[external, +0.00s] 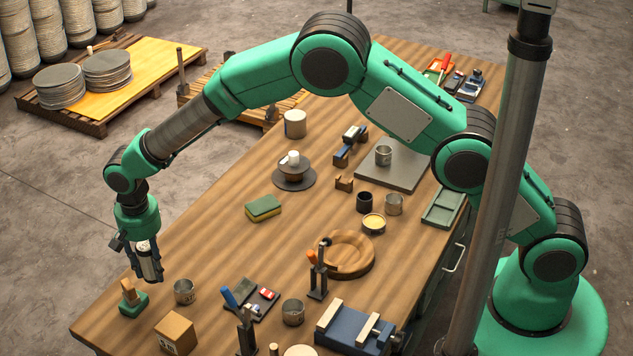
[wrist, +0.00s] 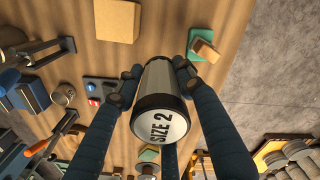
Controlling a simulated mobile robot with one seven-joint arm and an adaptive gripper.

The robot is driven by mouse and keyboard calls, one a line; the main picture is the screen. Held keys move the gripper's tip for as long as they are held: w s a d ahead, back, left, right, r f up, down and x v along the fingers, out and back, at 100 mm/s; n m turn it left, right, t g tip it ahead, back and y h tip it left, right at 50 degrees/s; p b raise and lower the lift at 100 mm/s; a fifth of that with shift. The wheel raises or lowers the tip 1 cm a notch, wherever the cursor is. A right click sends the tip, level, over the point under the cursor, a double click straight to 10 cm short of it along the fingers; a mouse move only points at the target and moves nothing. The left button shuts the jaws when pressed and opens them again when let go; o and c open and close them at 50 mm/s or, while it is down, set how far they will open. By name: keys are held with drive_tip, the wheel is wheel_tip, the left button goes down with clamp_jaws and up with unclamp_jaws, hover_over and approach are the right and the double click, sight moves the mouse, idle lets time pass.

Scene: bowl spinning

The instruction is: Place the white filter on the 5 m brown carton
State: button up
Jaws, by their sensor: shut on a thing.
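My gripper (external: 146,272) is shut on the white filter (external: 150,265), a pale cylinder with dark end bands. The carton (wrist: 117,20) also shows at the top of the wrist view.
A tool tray (external: 252,299) lies to the right. A sponge (external: 263,208) lies farther back, with bare wood around it.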

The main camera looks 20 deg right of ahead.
drive_tip(key=s+d+r+p, duration=0.2)
drive_tip(key=s+r, duration=0.1)
drive_tip(key=s, duration=0.7)
drive_tip(key=shift+n+p, duration=0.3)
drive_tip(key=shift+p, duration=0.05)
drive_tip(key=shift+d, duration=0.1)
hover_over(173, 325)
drive_tip(key=shift+f+p, duration=0.45)
drive_tip(key=shift+f, duration=2.6)
drive_tip(key=shift+f+p, duration=0.3)
drive_tip(key=shift+f, duration=1.6)
drive_tip(key=shift+f, duration=0.1)
drive_tip(key=o, duration=1.2)
